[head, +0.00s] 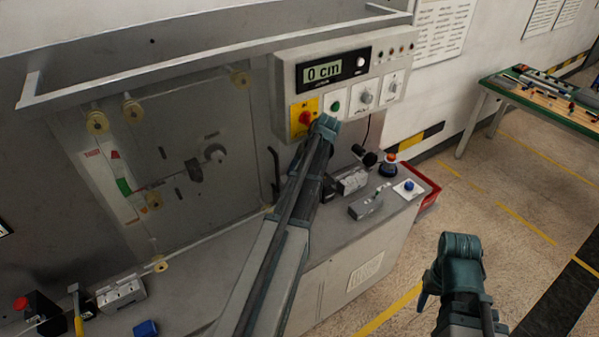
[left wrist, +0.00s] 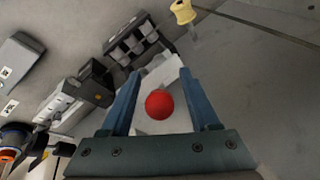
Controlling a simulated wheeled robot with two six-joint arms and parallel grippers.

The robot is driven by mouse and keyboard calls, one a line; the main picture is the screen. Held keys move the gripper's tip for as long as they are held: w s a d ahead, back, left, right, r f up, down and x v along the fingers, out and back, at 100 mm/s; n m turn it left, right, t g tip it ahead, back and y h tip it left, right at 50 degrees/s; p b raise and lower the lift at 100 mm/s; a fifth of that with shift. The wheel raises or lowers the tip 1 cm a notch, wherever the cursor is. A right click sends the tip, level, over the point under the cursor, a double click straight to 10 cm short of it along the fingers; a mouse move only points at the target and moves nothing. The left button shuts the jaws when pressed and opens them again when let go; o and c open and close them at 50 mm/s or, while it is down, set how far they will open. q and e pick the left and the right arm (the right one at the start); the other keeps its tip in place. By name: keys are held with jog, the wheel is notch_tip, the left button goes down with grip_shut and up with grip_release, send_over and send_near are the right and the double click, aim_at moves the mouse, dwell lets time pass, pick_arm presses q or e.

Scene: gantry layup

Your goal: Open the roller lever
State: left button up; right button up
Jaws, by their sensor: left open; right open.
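In the left wrist view, a red ball knob (left wrist: 159,104), which looks like the end of the roller lever, shows between the two blue fingers of my left gripper (left wrist: 160,76). The fingers are open, one on each side of the knob in the picture; I cannot tell whether they touch it. A pale plate (left wrist: 158,72) lies behind the knob. In the head view my left arm reaches to the control panel and hides the knob and the left fingers. My right gripper (head: 457,262) is open and empty over the floor at lower right.
The control panel (head: 350,62) reads 0 cm, with a red knob on a yellow plate (head: 305,118). A clear guard with yellow rollers (head: 97,122) stands left. Grey boxes (head: 366,207) and a blue button box (head: 408,188) sit on the bench.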

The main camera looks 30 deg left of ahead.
pick_arm(q)
jog(key=shift+r, duration=0.15)
jog(key=s+p+v, duration=0.1)
jog(key=p+v, duration=1.1)
jog(key=v, duration=0.1)
jog(key=shift+w+d+r+p, duration=0.15)
jog(key=shift+w+r+p, duration=0.2)
jog(key=shift+w, duration=0.15)
jog(key=shift+f, duration=0.1)
jog(key=s+d+f+m+h+b, duration=0.1)
jog(key=s+d+f+m+b, duration=0.2)
jog(key=s+d+f+b, duration=0.3)
jog(key=s+d+f+m+h+b, duration=0.1)
jog(key=s+d+f+m+b, duration=0.3)
jog(key=d, duration=1.2)
jog(key=s+d+f+m+h+b, duration=0.1)
jog(key=s+d+f+m+b, duration=0.3)
jog(key=s+d+f+b, duration=0.6)
notch_tip(320, 180, down, 3)
jog(key=shift+s+d+r+t+b, duration=0.25)
jog(key=shift+d+b, duration=0.25)
jog(key=shift+d, duration=0.5)
